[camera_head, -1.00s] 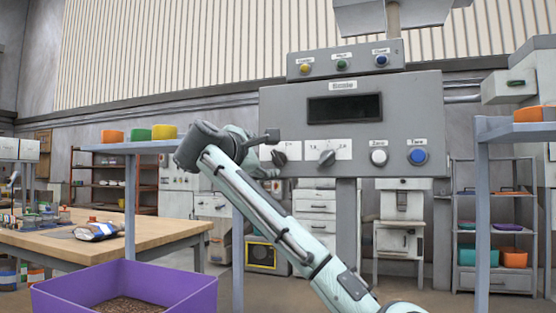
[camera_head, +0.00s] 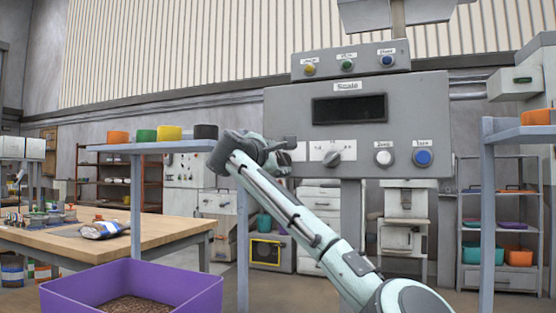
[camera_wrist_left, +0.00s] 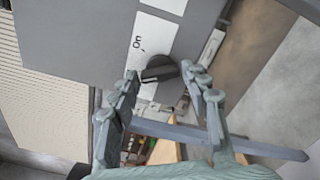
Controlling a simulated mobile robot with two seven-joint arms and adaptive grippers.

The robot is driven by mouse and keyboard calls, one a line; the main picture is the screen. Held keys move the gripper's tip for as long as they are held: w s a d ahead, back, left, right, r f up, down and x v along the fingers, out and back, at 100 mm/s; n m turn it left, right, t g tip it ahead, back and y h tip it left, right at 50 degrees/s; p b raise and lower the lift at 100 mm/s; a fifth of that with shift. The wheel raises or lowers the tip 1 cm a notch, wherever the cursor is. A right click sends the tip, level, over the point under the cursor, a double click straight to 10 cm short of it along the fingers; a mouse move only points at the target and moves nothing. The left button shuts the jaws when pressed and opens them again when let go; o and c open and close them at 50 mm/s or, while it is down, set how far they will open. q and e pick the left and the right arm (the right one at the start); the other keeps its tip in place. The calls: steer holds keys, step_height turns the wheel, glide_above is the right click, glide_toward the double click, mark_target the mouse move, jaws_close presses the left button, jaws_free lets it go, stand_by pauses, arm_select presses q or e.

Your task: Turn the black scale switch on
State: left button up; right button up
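The grey scale panel (camera_head: 420,110) has a dark, blank display (camera_head: 348,109). The black scale switch (camera_wrist_left: 160,70) shows in the left wrist view on a white plate marked "On" (camera_wrist_left: 138,43). My left gripper (camera_wrist_left: 162,84) is open, with its fingers apart on either side of the switch; I cannot tell whether they touch it. In the head view my left gripper (camera_head: 287,148) is at the panel's lower left and hides the switch. My right gripper is in neither view.
A grey dial (camera_head: 333,158), a white button (camera_head: 384,158) and a blue button (camera_head: 423,157) sit right of the gripper. A shelf with coloured bins (camera_head: 168,132) is at left. A purple bin of pellets (camera_head: 190,293) stands below.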

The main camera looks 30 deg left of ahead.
arm_select(q)
steer(key=c, duration=0.6)
steer(key=shift+c, duration=0.2)
steer(key=shift+m, duration=1.3)
steer(key=m, duration=0.2)
steer(key=shift+m, duration=0.4)
steer(key=m, duration=0.3)
steer(key=shift+p, duration=0.4)
steer(key=shift+m, duration=1.8)
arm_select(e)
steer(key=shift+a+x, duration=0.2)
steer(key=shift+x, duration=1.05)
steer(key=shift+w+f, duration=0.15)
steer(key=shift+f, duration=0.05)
